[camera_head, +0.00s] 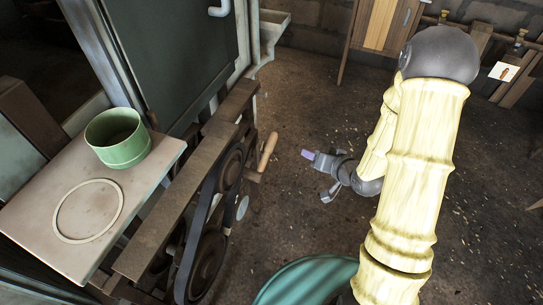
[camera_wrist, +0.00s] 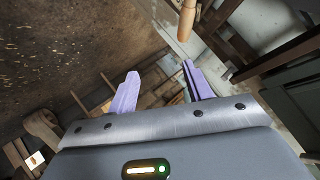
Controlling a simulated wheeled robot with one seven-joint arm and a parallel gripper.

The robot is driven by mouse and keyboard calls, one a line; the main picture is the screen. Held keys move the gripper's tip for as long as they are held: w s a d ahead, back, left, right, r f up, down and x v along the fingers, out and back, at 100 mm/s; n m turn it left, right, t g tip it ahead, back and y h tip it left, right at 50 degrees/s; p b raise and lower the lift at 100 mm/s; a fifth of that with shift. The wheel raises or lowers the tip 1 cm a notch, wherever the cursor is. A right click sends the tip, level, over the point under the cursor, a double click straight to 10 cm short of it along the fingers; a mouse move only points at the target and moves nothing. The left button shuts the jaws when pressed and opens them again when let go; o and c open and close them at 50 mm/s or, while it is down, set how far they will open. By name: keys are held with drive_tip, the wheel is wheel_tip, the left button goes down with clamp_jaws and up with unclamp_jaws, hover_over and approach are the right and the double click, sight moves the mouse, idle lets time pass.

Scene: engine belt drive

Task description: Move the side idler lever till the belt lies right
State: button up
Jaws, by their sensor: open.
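The lever's light wooden handle (camera_head: 268,152) sticks up at the right side of the engine frame. In the wrist view the wooden handle (camera_wrist: 187,20) shows at the top, beyond the fingertips. The dark belt (camera_head: 198,222) runs around an upper pulley (camera_head: 232,166) and a lower pulley (camera_head: 208,262). A small pale disc (camera_head: 242,207) sits beside the belt. I cannot tell how exactly the belt lies on the pulleys. My gripper (camera_head: 318,173) is open and empty, to the right of the handle and apart from it. Its two purple fingers (camera_wrist: 160,88) are spread in the wrist view.
A green pot (camera_head: 118,138) and a pale ring (camera_head: 88,210) are on a light tabletop (camera_head: 35,215) at left. A wooden beam (camera_head: 160,222) runs along the engine. A green rounded object (camera_head: 305,282) stands at the bottom. Open floor (camera_head: 300,110) lies around my gripper.

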wheel_tip(320, 180, down, 8)
drive_tip(key=s+a+m+t+y+b, duration=0.2)
drive_tip(key=m+t+y+b, duration=0.1)
drive_tip(key=b, duration=0.4)
drive_tip(key=m+y, duration=0.1)
drive_tip(key=y, duration=0.1)
drive_tip(key=shift+a+t+y, duration=0.3)
drive_tip(key=shift+t, duration=0.1)
drive_tip(key=shift+w+f+b, duration=0.1)
drive_tip(key=shift+f+b, duration=0.05)
drive_tip(key=shift+b, duration=0.45)
drive_tip(key=b+x, duration=0.2)
drive_tip(key=b, duration=0.4)
drive_tip(key=shift+d+f, duration=0.1)
drive_tip(key=shift+f, duration=0.05)
drive_tip(key=b, duration=0.3)
drive_tip(key=shift+w+a+b, duration=0.25)
drive_tip(key=shift+a+b, duration=0.1)
drive_tip(key=shift+b, duration=0.05)
